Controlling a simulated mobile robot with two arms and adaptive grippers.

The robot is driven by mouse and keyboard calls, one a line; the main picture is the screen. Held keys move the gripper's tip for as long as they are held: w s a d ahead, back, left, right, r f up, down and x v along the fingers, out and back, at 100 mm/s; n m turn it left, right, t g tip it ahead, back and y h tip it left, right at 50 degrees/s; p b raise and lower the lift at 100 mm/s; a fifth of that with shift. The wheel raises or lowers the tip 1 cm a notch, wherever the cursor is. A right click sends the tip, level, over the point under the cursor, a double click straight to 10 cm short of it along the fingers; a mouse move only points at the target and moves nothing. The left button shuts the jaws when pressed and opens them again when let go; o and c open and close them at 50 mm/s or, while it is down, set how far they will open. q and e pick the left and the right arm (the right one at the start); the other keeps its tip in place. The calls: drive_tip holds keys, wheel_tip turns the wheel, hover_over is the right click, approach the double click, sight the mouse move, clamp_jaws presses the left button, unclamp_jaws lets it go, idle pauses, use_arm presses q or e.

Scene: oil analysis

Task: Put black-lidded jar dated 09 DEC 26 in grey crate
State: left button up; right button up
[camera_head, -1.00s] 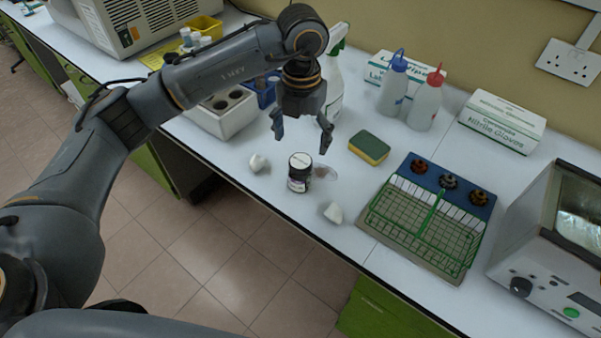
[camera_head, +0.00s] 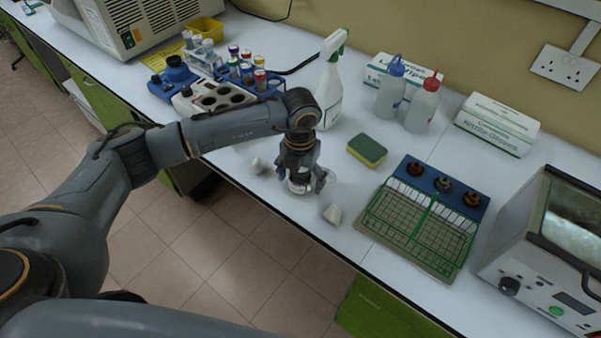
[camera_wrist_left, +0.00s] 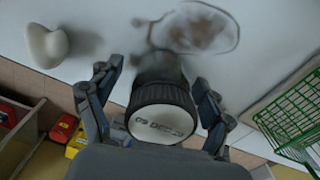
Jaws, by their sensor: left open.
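The black-lidded jar (camera_head: 298,187) stands upright on the white bench near its front edge. Its ribbed black lid (camera_wrist_left: 163,95) has a pale top label with a date; it seems to start "09 DEC", and the rest is hard to read. My left gripper (camera_head: 300,183) is open and low over the jar, with one finger on each side. In the left wrist view a gap shows between the lid and the fingers (camera_wrist_left: 155,82). The gripper hides much of the jar in the head view. I cannot make out a grey crate. My right gripper is out of view.
Two white lumps, one left (camera_head: 258,165) and one right (camera_head: 332,214), lie close to the jar. A clear round dish (camera_wrist_left: 200,30) sits just behind it. A green wire rack (camera_head: 415,232), a sponge (camera_head: 367,151) and a spray bottle (camera_head: 329,95) stand around.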

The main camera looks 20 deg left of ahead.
use_arm(q)
drive_tip(key=shift+c, duration=0.4)
drive_tip(key=c, duration=1.4)
drive_tip(key=shift+r, duration=0.1)
